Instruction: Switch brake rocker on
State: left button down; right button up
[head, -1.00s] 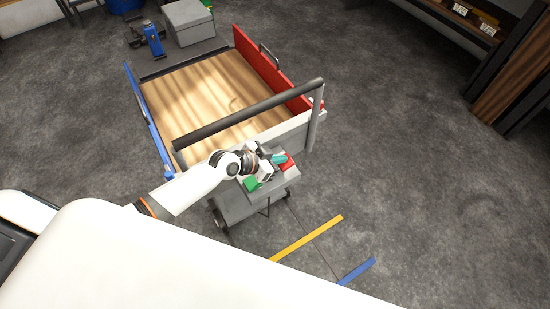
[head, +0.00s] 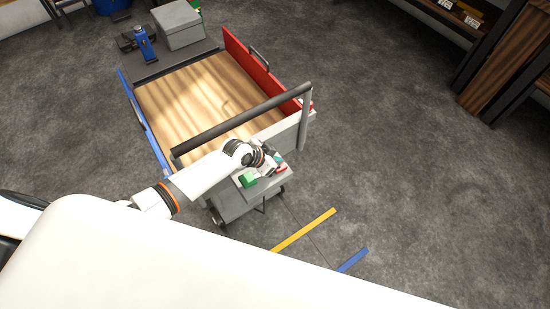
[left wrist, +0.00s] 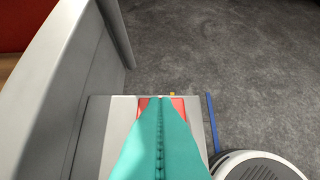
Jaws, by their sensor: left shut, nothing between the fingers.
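A grey control box on the cart's near end has a green part (head: 247,180) on its left and a red part (head: 281,168) on its right. They look like the two ends of the brake rocker, but my gripper covers the middle. My left gripper (head: 274,159) is shut and empty, over the box near the red part. In the left wrist view its teal fingers (left wrist: 160,100) are pressed together, with the red part (left wrist: 180,107) showing on both sides behind the tips. I cannot tell whether they touch it. The green part is hidden there. My right gripper is not in view.
The cart has a wooden deck (head: 200,105), a red side panel (head: 255,65), a blue left side and a dark handle bar (head: 245,118) close to my arm. A grey box (head: 180,25) stands behind. Yellow (head: 305,230) and blue floor strips lie at the front right.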

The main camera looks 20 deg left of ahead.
pick_arm(q)
jog(key=shift+r+p, duration=0.6)
jog(key=shift+r, duration=0.15)
jog(key=v, duration=0.7)
jog(key=shift+r, duration=0.2)
jog(key=shift+s+a, duration=0.1)
